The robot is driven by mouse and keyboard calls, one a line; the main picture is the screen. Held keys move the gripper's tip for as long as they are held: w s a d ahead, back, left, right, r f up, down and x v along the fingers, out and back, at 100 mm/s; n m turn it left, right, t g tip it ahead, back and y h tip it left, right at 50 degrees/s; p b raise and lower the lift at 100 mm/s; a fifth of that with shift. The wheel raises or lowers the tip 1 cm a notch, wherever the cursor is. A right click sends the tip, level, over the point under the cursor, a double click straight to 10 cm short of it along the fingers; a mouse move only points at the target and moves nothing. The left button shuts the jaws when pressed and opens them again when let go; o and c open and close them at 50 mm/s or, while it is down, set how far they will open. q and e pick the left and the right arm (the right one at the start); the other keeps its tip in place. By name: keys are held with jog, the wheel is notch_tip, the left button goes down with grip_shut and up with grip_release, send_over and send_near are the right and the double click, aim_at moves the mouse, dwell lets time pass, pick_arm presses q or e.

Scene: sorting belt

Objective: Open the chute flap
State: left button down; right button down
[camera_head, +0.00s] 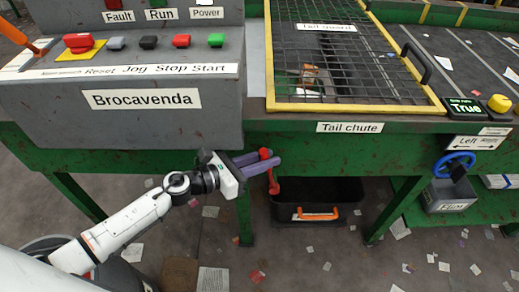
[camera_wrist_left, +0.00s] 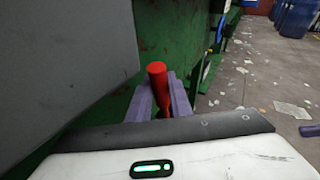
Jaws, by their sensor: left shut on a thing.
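A red lever (camera_head: 273,184) with a rounded knob hangs under the green frame below the "Tail chute" label (camera_head: 350,127). My left gripper (camera_head: 269,160), with purple fingers, reaches it from the left and is shut on its upper part. In the left wrist view the red lever (camera_wrist_left: 157,75) stands between the two fingers of my left gripper (camera_wrist_left: 172,95). The chute flap itself cannot be made out under the frame.
A black bin (camera_head: 345,190) with an orange handle stands on the floor below the chute. The grey control panel (camera_head: 150,125) overhangs my left arm. A yellow-edged mesh guard (camera_head: 350,107) covers the chute top. A green leg (camera_head: 244,218) stands close by.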

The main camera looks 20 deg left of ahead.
pick_arm(q)
jog(key=shift+d, duration=0.15)
jog(key=c, duration=1.6)
grip_release()
jog(key=b+v, duration=0.1)
jog(key=v, duration=0.9)
jog(key=shift+s+r+b, duration=0.1)
jog(key=shift+s+b, duration=0.05)
jog(key=shift+b, duration=0.2)
jog(key=shift+a, duration=0.2)
